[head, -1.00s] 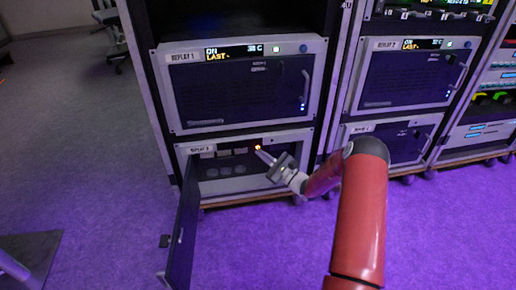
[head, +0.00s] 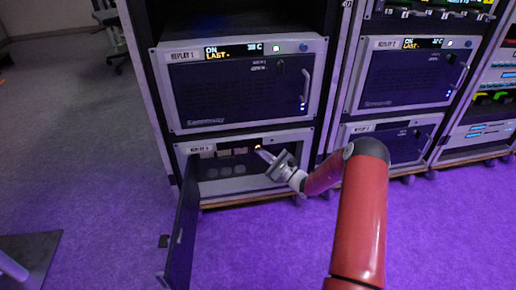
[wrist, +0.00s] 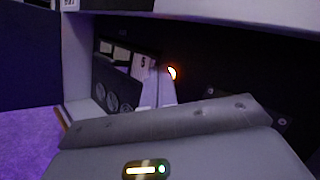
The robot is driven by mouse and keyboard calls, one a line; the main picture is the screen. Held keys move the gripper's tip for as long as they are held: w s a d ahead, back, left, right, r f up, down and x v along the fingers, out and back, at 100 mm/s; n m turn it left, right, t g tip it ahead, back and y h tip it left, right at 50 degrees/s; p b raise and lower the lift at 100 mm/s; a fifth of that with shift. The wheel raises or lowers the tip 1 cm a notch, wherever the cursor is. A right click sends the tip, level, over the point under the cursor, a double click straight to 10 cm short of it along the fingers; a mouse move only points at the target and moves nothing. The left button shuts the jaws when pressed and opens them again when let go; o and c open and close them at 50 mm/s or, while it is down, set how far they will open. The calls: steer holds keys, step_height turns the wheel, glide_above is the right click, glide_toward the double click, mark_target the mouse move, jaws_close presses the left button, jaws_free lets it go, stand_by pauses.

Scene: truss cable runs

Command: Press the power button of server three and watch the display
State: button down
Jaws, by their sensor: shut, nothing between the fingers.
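Server three, labelled REPLAY 3 (head: 200,148), sits low in the left rack. Its dark front door (head: 182,232) hangs open at the left, baring the inside panel. A small orange-lit button (head: 258,147) glows on that panel; it also shows in the wrist view (wrist: 172,73). My gripper (head: 264,154) is shut and empty, its fingertips (wrist: 167,90) right at the button and partly over it. I cannot tell whether they touch it. No lit text shows on server three's display strip.
Above, the REPLAY 1 server (head: 240,85) has a lit display and a closed front. Similar servers (head: 408,75) fill the rack to the right. The open door leaves limited room left of my gripper. Purple-lit floor (head: 260,245) in front is clear.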

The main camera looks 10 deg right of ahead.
steer(key=shift+w, duration=0.1)
stand_by(0.5)
steer(key=shift+s+p, duration=0.3)
steer(key=shift+s, duration=0.5)
steer(key=shift+s+p, duration=0.95)
steer(key=shift+s, duration=1.6)
steer(key=shift+r, duration=0.1)
